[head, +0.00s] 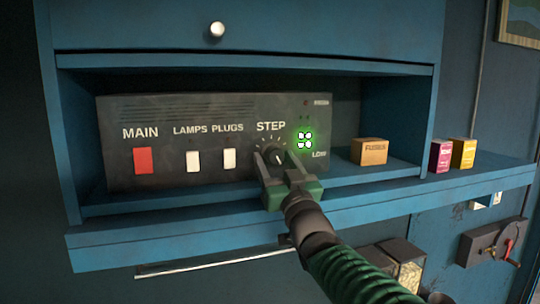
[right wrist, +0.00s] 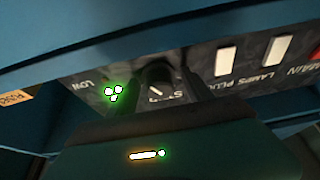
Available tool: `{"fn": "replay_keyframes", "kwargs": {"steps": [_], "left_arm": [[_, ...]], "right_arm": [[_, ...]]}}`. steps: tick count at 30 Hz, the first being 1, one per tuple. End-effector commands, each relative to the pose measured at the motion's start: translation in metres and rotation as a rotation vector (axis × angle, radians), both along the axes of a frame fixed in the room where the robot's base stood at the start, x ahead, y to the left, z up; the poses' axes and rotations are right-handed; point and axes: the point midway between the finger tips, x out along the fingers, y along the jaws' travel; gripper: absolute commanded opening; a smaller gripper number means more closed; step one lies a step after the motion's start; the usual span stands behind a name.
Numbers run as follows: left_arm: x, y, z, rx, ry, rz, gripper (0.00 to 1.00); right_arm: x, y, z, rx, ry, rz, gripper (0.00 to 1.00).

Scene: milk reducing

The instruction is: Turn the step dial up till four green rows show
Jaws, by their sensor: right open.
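The black step dial (head: 276,155) sits on the dark control panel (head: 235,112), under the word STEP. The right wrist view also shows the dial (right wrist: 157,75) between the dark fingers. The left gripper is out of view.
The panel stands in a blue cabinet recess. A red MAIN switch (head: 142,161) and white LAMPS (head: 193,161) and PLUGS (head: 230,159) switches are left of the dial. A FUSES box (head: 369,151) stands right of the panel. Pink (head: 440,155) and yellow (head: 463,153) boxes sit farther right.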

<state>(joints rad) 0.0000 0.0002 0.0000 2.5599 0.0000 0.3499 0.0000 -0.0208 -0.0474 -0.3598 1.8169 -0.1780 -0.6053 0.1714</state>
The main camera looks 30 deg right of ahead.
Motion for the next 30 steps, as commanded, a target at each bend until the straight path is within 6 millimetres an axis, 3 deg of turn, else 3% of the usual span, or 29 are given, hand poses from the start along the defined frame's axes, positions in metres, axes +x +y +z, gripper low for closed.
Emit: {"fn": "replay_keyframes", "kwargs": {"steps": [4,17,23,30], "left_arm": [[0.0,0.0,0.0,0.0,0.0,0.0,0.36],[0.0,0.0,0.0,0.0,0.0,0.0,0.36],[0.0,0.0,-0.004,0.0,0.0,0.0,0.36],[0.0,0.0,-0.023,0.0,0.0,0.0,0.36]], "right_arm": [[0.001,0.0,-0.001,0.0,0.001,0.0,0.56],[0.005,0.0,-0.003,0.0,0.005,0.0,0.0],[0.005,0.0,-0.004,0.01,0.003,0.001,0.0],[0.005,0.001,-0.008,0.096,-0.019,0.001,0.0]]}}
